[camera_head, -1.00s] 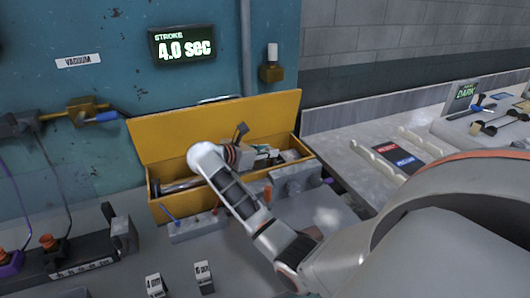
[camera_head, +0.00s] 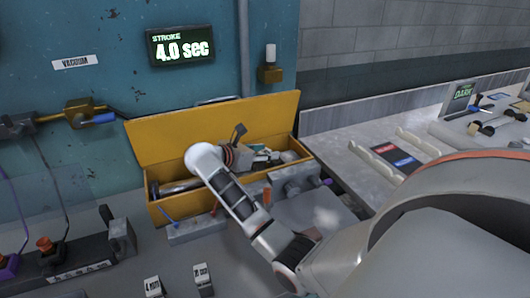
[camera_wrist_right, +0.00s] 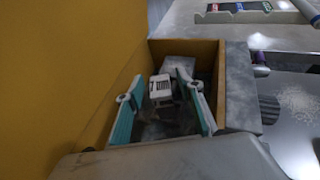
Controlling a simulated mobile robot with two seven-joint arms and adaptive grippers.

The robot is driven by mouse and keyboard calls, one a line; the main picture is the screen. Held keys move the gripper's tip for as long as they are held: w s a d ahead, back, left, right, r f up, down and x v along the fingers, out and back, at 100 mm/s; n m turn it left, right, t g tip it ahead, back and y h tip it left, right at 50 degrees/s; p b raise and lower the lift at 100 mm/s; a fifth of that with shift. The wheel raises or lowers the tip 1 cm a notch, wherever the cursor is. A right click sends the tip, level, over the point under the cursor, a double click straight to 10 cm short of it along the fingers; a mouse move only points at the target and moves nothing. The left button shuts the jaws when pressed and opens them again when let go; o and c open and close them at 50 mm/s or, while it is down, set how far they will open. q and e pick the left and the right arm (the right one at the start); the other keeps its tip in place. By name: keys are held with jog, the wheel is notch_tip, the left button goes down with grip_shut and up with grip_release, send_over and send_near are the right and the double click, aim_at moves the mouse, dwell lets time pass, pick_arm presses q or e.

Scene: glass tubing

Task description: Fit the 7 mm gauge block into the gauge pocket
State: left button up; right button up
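My right gripper (camera_wrist_right: 157,100) is down inside the yellow box (camera_head: 165,145). Its teal fingers are spread in the right wrist view, and in the head view the arm hides most of it. A small pale block with dark markings (camera_wrist_right: 160,86) lies between or just beyond the fingers; I cannot read its size or see contact. Two labelled gauge blocks stand on the bench: one reads 4 mm (camera_head: 153,287), the other's label (camera_head: 203,279) is unclear. I cannot pick out the gauge pocket with certainty. My left gripper is not in view.
The box's yellow wall (camera_wrist_right: 75,75) rises close beside the gripper. A grey fixture (camera_head: 298,181) stands by the box's front right. A dark fixture with a red knob (camera_head: 80,254) is at left. A pale rack (camera_head: 378,160) is on the right bench.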

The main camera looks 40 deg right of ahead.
jog(key=b+v, duration=0.1)
jog(key=v, duration=1.1)
jog(key=shift+r, duration=0.1)
